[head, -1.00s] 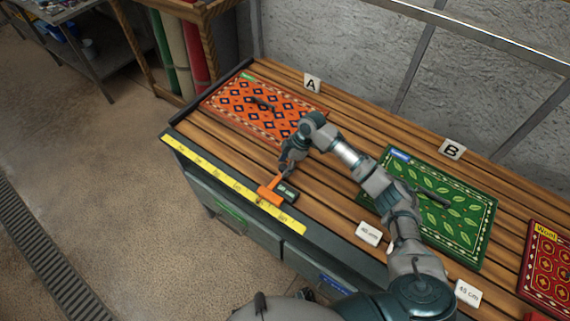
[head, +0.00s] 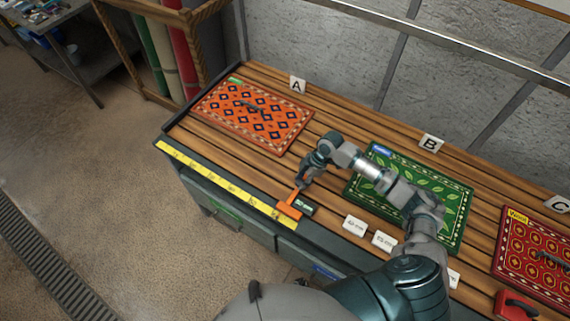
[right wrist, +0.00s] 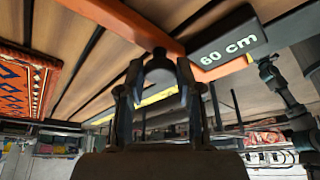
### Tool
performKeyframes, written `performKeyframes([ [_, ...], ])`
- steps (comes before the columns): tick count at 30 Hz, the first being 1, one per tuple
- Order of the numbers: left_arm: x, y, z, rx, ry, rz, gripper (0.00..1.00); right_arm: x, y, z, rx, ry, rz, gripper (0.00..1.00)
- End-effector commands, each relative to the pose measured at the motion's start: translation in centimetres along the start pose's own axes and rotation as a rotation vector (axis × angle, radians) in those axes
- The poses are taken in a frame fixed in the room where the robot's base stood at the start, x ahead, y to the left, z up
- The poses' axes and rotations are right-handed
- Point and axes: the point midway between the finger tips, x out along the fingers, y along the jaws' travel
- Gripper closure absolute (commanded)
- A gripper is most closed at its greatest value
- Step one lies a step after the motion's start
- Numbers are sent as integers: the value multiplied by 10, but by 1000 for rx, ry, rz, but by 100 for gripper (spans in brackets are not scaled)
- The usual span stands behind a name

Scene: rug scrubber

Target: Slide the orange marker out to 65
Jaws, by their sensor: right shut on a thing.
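The orange marker (head: 289,209) sits over the yellow ruler strip (head: 215,182) on the bench's front edge, close to the strip's right end. A dark readout (head: 305,208) is attached to it; in the right wrist view the readout (right wrist: 227,45) says "60 cm". My right gripper (head: 300,184) is at the marker's upright part. In the right wrist view my right gripper (right wrist: 160,78) is shut on the marker's dark knob, beside the orange bar (right wrist: 118,22). My left gripper is out of the head view.
An orange rug (head: 222,112), a green rug (head: 458,190) and a red rug (head: 510,255) lie on the slatted bench. White cards (head: 354,225) stand right of the marker. A red handled thing (head: 512,307) is at lower right.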

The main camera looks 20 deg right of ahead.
Motion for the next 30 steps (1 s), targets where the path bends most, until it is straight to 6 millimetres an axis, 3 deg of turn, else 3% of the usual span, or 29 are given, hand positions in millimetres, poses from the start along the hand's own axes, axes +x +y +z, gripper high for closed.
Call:
performKeyframes([
  [1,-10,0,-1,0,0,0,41,-6,-8,6,1,-2,-1,100],
  [5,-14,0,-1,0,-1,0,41,-8,-17,16,0,-1,1,100],
  [15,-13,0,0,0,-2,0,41,-7,-19,17,-2,0,3,100],
  [16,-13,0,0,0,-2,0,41,-7,-19,18,-2,0,3,60],
  [18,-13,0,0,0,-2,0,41,-7,-19,18,-2,0,3,43],
  [30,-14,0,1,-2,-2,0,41,-14,-18,18,-2,2,4,41],
])
